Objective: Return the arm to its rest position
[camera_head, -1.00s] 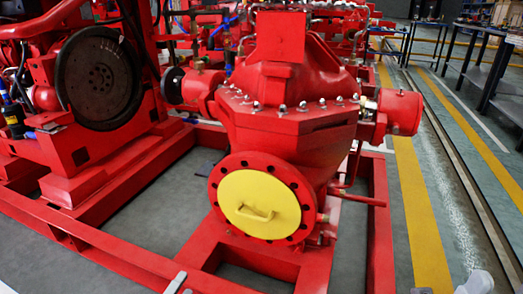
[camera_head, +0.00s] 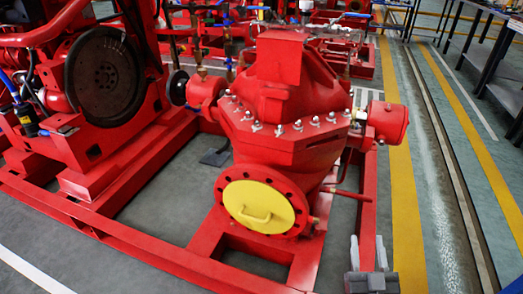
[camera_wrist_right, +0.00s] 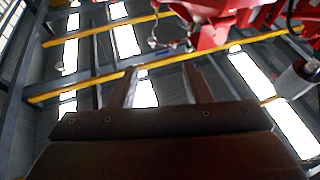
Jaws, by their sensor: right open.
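My right gripper (camera_head: 368,247) shows at the bottom of the head view, right of centre. Its two pale fingers point up from a dark grey body and stand apart, with nothing between them. In the right wrist view its two dark fingers (camera_wrist_right: 160,82) are also spread and empty. Behind it in the head view stands the red pump (camera_head: 285,125), with a yellow round cover (camera_head: 258,207) on its front flange. The gripper appears in front of the right side of the pump's frame; I cannot tell the exact gap. My left gripper is not in view.
The red base frame (camera_head: 150,255) runs across the front. A red engine with a dark flywheel (camera_head: 104,77) stands at left. Dark tables (camera_head: 490,65) stand at the far right. The floor with yellow stripes (camera_head: 405,200) is clear on the right. The wrist view shows red machinery (camera_wrist_right: 215,25).

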